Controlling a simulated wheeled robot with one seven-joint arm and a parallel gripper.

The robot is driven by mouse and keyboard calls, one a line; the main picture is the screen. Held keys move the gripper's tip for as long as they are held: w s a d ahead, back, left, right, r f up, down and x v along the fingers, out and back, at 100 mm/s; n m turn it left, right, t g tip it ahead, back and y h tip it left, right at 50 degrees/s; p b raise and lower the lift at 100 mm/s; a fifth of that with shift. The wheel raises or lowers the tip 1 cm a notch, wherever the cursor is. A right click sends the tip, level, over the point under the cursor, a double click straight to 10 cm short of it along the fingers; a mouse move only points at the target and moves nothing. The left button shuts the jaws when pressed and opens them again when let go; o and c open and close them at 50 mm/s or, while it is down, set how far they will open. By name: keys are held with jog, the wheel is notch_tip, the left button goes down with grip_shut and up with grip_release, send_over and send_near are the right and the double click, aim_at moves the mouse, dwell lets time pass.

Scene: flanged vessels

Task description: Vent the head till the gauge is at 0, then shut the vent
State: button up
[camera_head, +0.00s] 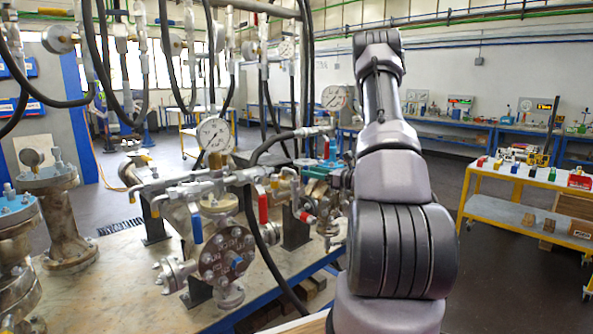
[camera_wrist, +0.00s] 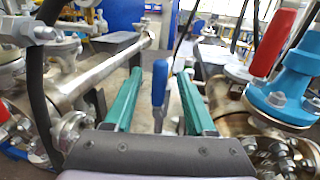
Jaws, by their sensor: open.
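My gripper (camera_wrist: 159,98) is open in the wrist view, with its two green fingers apart. A blue lever handle (camera_wrist: 159,82) stands upright in the gap between them; I cannot tell whether it touches either finger. In the head view my arm hides part of the gripper, whose green part (camera_head: 322,168) shows beside the far valves. A round white gauge (camera_head: 213,134) stands above the near pipework, and a second gauge (camera_head: 334,97) stands farther back. Their needle readings are too small to read surely. Which valve is the vent is not clear.
A red handle (camera_wrist: 272,42) above a blue flange (camera_wrist: 290,88) is close on the right in the wrist view. A metal pipe (camera_wrist: 100,72) runs on the left. The head view shows a flanged vessel (camera_head: 227,256), another blue handle (camera_head: 196,227), red handles (camera_head: 263,208) and hanging black hoses.

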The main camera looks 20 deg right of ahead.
jog(key=x, duration=0.6)
grip_shut()
dwell(1.4)
